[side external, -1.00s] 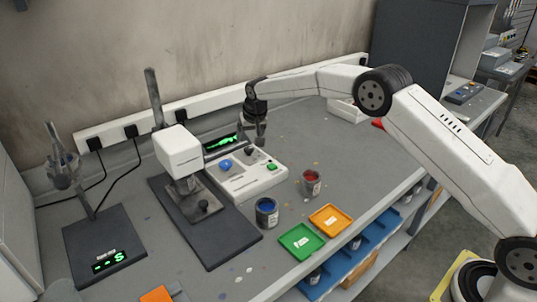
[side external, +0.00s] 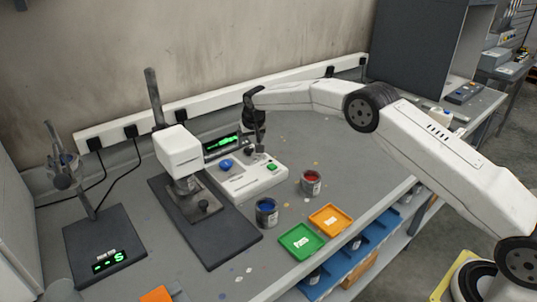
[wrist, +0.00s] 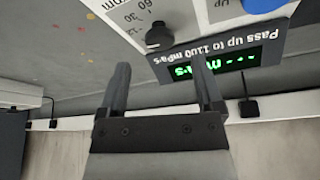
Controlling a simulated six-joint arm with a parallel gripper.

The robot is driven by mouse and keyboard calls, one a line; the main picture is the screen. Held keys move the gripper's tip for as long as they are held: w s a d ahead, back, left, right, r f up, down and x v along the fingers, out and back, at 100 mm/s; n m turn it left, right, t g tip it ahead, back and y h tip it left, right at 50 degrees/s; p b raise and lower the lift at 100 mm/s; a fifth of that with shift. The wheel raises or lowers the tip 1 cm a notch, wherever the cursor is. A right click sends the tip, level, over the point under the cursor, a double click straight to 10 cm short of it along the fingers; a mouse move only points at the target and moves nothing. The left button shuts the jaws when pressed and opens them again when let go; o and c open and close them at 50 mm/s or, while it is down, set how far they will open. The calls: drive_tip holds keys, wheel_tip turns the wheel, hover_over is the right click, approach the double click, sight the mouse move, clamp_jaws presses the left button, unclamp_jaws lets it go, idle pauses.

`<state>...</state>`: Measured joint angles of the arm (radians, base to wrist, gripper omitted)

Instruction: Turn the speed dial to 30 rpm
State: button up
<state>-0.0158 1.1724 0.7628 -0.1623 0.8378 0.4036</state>
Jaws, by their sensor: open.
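The speed dial (wrist: 158,38) is a small black knob on the white control console (side external: 255,186). In the wrist view the printed marks 60, 30 and 12 show upside down beside it; I cannot make out its pointer. My gripper (wrist: 163,66) is open and empty, its two fingers spread to either side of the dial in the picture. The dial appears just beyond the fingertips, with no contact visible. In the side view my gripper (side external: 258,146) is over the console's back right part. The lit green display (wrist: 222,62) shows dashes and mPa·s.
The white-headed instrument (side external: 178,150) stands close on the left. Blue (side external: 266,212) and red (side external: 311,184) paint cans stand in front, with green (side external: 301,241) and orange (side external: 330,219) trays.

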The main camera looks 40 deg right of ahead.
sight(249, 149)
drive_tip(key=shift+x, duration=2)
clamp_jaws()
drive_tip(key=shift+m, duration=0.3)
drive_tip(key=shift+a+m+g+h, duration=0.1)
drive_tip(key=shift+m+g+h, duration=0.35)
drive_tip(key=shift+m, duration=1.05)
drive_tip(key=shift+h, duration=0.25)
